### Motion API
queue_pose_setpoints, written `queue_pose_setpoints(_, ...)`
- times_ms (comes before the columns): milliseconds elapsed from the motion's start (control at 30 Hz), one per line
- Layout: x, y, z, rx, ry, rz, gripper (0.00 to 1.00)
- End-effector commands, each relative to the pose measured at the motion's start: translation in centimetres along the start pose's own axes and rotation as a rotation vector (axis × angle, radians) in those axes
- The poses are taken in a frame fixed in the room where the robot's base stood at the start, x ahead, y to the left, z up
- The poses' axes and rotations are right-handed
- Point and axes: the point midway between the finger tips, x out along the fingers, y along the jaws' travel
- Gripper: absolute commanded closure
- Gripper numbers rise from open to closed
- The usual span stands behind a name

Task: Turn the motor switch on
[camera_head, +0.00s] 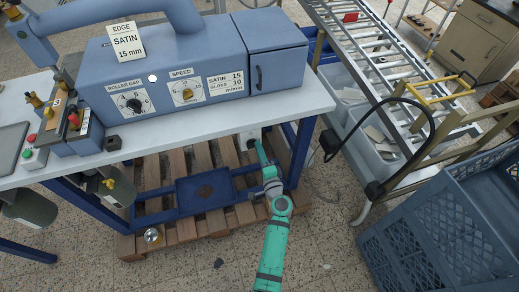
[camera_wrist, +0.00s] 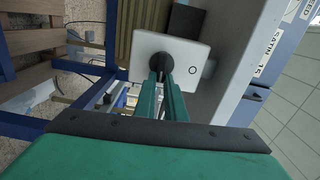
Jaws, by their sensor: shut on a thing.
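The motor switch is a white plate (camera_wrist: 192,57) with a round black knob (camera_wrist: 161,64) and an "O" mark to the knob's right in the wrist view. In the head view the switch (camera_head: 246,139) shows small under the front edge of the table. My gripper (camera_wrist: 165,82) reaches it from below, and its two green fingers are closed on the black knob. The fingers hide part of the knob, so its setting cannot be read. In the head view my gripper (camera_head: 261,150) is at the switch, under the tabletop.
The blue machine (camera_head: 190,75) with roller gap and speed dials stands on the white table (camera_head: 215,117). Blue table legs and a wooden pallet (camera_head: 160,235) are close around my arm. A roller conveyor (camera_head: 370,60) and a blue crate (camera_head: 440,225) stand to the right.

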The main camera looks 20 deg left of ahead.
Motion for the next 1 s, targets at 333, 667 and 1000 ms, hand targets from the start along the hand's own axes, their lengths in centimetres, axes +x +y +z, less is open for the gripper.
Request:
queue_pose_setpoints(333, -0.2, 0.36, -0.24, 0.069, 0.006, 0.003, 1.0)
queue_pose_setpoints(667, -0.21, 0.41, -0.25, 0.072, 0.006, 0.004, 1.0)
queue_pose_setpoints(1000, -0.07, 0.28, -0.04, 0.07, 0.002, 0.002, 0.71)
